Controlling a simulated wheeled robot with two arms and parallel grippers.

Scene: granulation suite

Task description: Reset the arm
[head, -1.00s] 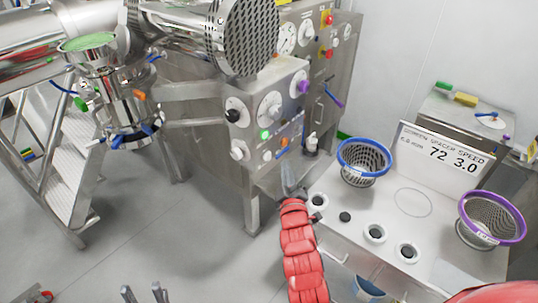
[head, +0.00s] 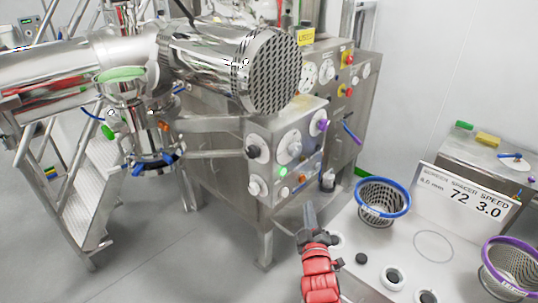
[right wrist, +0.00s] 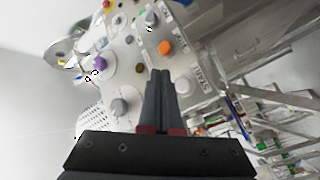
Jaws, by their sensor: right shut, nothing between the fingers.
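My right gripper (head: 309,208) is at the end of the red right arm, in the lower middle of the head view. It is in front of the steel machine's control panel (head: 300,148) and left of the white tabletop. In the right wrist view its two dark fingers (right wrist: 159,76) lie close together, shut and empty. They point toward the panel's knobs and buttons, including an orange button (right wrist: 166,47) and a white one (right wrist: 184,87). I cannot tell how far the tips are from the panel. My left gripper is not in view.
The white table (head: 352,232) holds a blue-rimmed basket (head: 381,204), a purple-rimmed basket (head: 512,268), several round parts and a sign (head: 466,199) reading 72 and 3.0. A perforated drum cover (head: 270,70) juts out above the panel. Steps (head: 97,190) stand left. The grey floor between is clear.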

